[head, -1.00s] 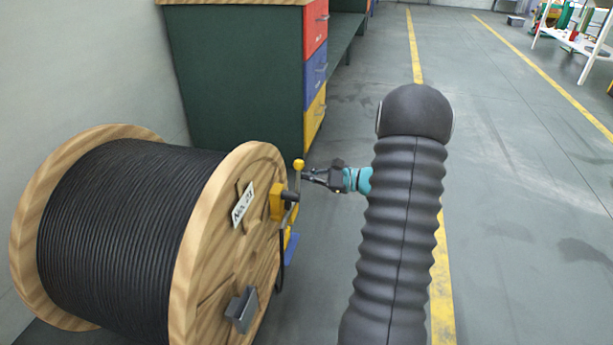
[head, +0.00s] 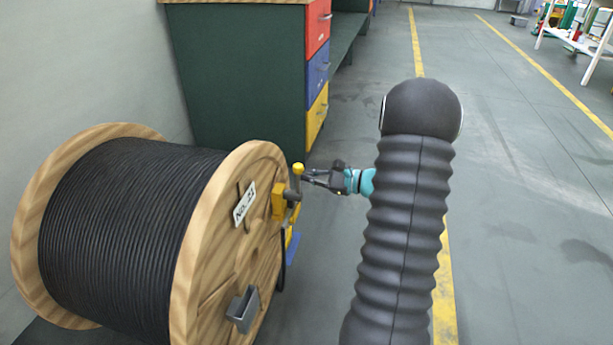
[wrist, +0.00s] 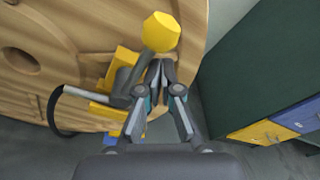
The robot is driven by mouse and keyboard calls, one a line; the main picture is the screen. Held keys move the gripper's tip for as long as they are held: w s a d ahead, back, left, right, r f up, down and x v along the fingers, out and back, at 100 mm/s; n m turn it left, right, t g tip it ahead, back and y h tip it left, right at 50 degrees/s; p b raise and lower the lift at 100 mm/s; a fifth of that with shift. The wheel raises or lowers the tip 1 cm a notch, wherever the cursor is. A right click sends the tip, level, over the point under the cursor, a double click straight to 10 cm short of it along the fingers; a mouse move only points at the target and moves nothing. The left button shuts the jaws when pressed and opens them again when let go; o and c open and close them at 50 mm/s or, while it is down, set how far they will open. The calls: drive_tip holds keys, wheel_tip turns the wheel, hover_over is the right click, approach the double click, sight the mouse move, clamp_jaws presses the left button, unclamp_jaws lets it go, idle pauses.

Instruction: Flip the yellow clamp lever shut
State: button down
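The yellow clamp (head: 278,202) is mounted on the near wooden flange of the cable reel (head: 184,300). Its lever has a grey arm and a yellow knob (head: 298,169), which stands up and out from the flange. In the wrist view the knob (wrist: 161,32) is just beyond my fingertips, and the grey lever arm (wrist: 137,72) runs down-left beside my left finger. My gripper (head: 308,177) is to the right of the lever, close to it. In the wrist view its fingertips (wrist: 161,72) are together with nothing seen between them. Whether they touch the lever I cannot tell.
A black hose loop (wrist: 55,108) hangs beside the clamp. A grey bracket (head: 243,309) sticks out low on the flange. A green cabinet (head: 240,90) with coloured drawers stands behind the reel. The floor (head: 520,220) to the right is clear.

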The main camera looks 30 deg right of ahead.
drive_tip(key=shift+s+a, duration=0.1)
drive_tip(key=shift+a, duration=0.2)
drive_tip(key=w+d, duration=0.3)
drive_tip(key=w, duration=0.1)
drive_tip(key=f+v, duration=0.1)
drive_tip(key=v, duration=0.9)
drive_tip(key=shift+s+a+p, duration=0.3)
drive_tip(key=shift+s+a, duration=0.05)
drive_tip(key=shift+s, duration=0.1)
